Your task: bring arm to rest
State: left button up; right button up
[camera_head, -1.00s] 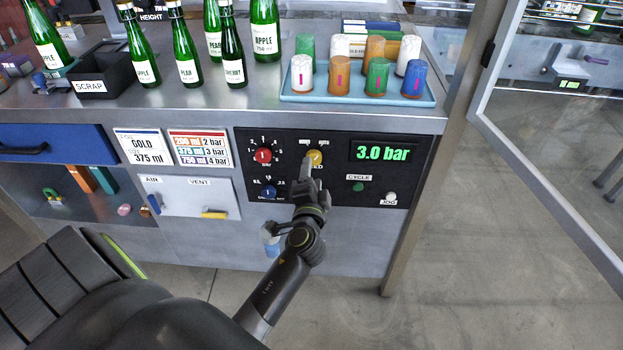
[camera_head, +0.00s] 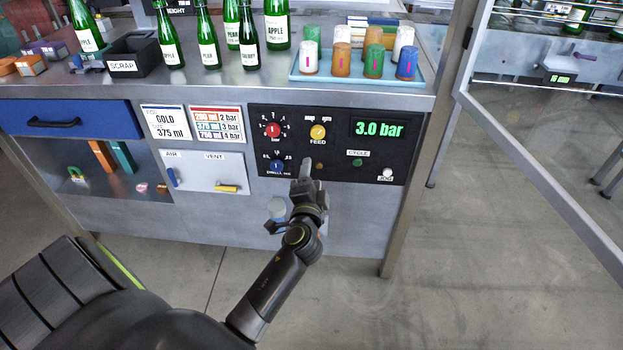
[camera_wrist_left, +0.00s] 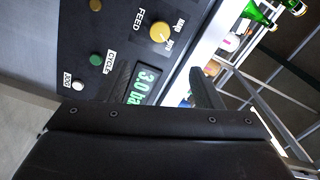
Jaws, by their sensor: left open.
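My left gripper (camera_head: 306,172) is in front of the black control panel (camera_head: 343,180). In the head view its fingers point up, just below the yellow FEED knob (camera_head: 318,131), with a visible gap to the knob. It is open and holds nothing that I can see. In the left wrist view the FEED knob (camera_wrist_left: 160,33) stands clear of the dark fingers, and part of the pressure display (camera_wrist_left: 143,88) is hidden. My right gripper is not in view.
The green display (camera_head: 379,129) reads 3.0 bar. Above the panel, a blue tray (camera_head: 420,82) holds several coloured capsules. Green bottles (camera_head: 276,27) and a SCRAP bin (camera_head: 125,67) stand on the counter. A framed glass panel (camera_head: 540,140) is at right. The floor (camera_head: 350,310) is clear.

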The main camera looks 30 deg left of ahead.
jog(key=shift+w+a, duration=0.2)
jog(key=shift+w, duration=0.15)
pick_arm(q)
jog(key=s+d+f+n+g+h+p, duration=0.1)
jog(key=s+f+g+h+p, duration=0.15)
jog(key=s+f, duration=0.75)
jog(key=s+f+n+g+h+p, duration=0.15)
jog(key=f+g, duration=0.25)
jog(key=f, duration=1.4)
jog(key=s+f+n+g+h, duration=0.1)
jog(key=s+f, duration=0.4)
jog(key=s, duration=0.7)
jog(key=s+d+f+n+g+h+p, duration=0.1)
jog(key=s+f+n+g, duration=0.2)
jog(key=s, duration=0.9)
jog(key=s+d+f+n+g+h+p, duration=0.1)
jog(key=s+f+g, duration=0.3)
jog(key=s+f, duration=0.4)
jog(key=s+n, duration=0.1)
jog(key=s, duration=0.3)
jog(key=shift+s+d+n, duration=0.2)
jog(key=shift+n, duration=0.15)
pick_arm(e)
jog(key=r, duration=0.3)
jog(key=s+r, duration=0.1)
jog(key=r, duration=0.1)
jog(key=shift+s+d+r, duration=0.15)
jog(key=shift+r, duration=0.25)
